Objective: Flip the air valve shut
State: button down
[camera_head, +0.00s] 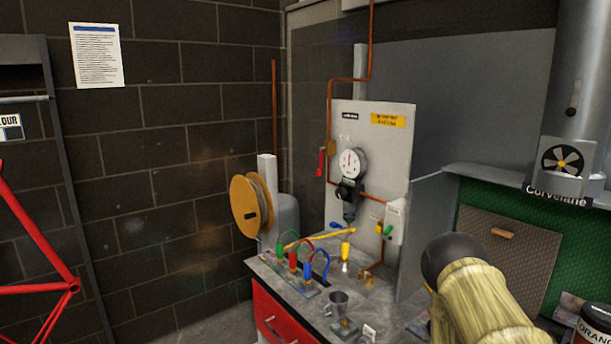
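A red lever (321,163) hangs down beside a brass valve body (331,147) on the thin copper pipe (330,108); it looks like the air valve. The lever points downward, roughly along the pipe's vertical run. The pipe runs along the left side of a pale upright panel (377,145). A round gauge (352,162) with a black part below it is mounted on this panel, to the right of the lever. My gripper is not in view, and nothing is touching the lever.
Below the panel, a grey bench top (300,300) holds coloured hose fittings and a metal cup (338,302). A yellow reel (246,207) stands left. A ribbed beige shape with a black rounded end (485,305) fills the lower right foreground. A red frame (45,240) is far left.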

aim_at(318, 171)
jog(key=u, duration=0.7)
jog(key=k, duration=0.9)
jog(key=u, duration=1)
jog(key=k, duration=0.45)
jog(key=u, duration=0.45)
jog(key=i, duration=3)
jog(key=z, duration=0.7)
jog(key=i, duration=1.45)
jog(key=z, duration=1.95)
jog(key=i, duration=1.05)
jog(key=z, duration=0.65)
